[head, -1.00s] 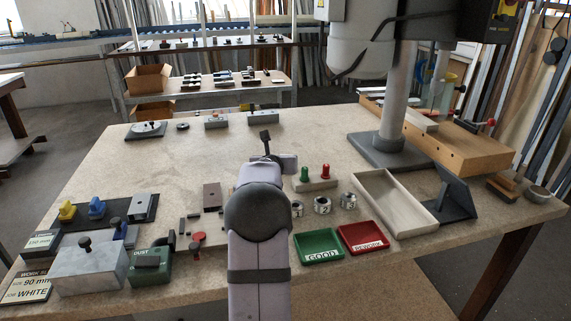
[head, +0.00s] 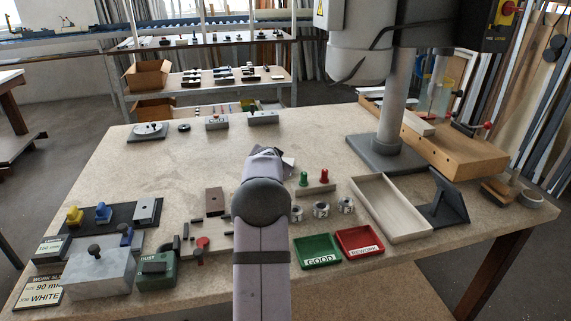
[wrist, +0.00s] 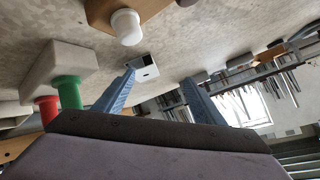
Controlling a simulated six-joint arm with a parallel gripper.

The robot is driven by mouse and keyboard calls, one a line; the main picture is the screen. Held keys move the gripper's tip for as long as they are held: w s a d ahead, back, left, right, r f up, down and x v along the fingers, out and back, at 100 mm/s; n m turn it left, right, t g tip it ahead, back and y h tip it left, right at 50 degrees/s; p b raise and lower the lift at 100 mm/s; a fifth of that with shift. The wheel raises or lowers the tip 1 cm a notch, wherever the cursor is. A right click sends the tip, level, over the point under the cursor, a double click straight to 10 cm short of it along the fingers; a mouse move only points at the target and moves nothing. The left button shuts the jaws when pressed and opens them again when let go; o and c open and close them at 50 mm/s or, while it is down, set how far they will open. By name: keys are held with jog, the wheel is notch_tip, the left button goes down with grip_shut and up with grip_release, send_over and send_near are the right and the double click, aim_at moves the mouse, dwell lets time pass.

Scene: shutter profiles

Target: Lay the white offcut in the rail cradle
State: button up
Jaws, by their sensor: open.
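My gripper (wrist: 160,85) is open in the wrist view, its two blue fingers apart. A small white block (wrist: 145,68) with a dark mark on its face shows between and beyond the fingertips; it may be the white offcut, but I cannot be sure. I see nothing held. In the head view my own arm hides the gripper and the bench just behind it. I cannot tell for certain which fixture is the rail cradle; two grey blocks (head: 217,122) (head: 263,118) stand at the bench's back edge.
A stand with green and red knobs (head: 315,188) is right of my arm. A pale tray (head: 390,208), green tray (head: 318,251) and red tray (head: 360,242) lie in front. The drill press base (head: 385,158) stands behind.

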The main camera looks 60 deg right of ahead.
jog(key=n, duration=0.1)
jog(key=s+d+n, duration=0.1)
jog(key=n, duration=0.1)
jog(key=s+n+g, duration=0.1)
jog(key=n, duration=0.1)
jog(key=shift+d+r+h+p, duration=0.25)
jog(key=shift+h+p, duration=0.05)
jog(key=shift+w+d+f, duration=0.1)
jog(key=shift+p+x, duration=0.7)
jog(key=shift+x, duration=0.25)
jog(key=shift+f, duration=0.1)
jog(key=shift+p+x, duration=2.15)
jog(key=shift+x, duration=0.35)
jog(key=shift+f, duration=0.1)
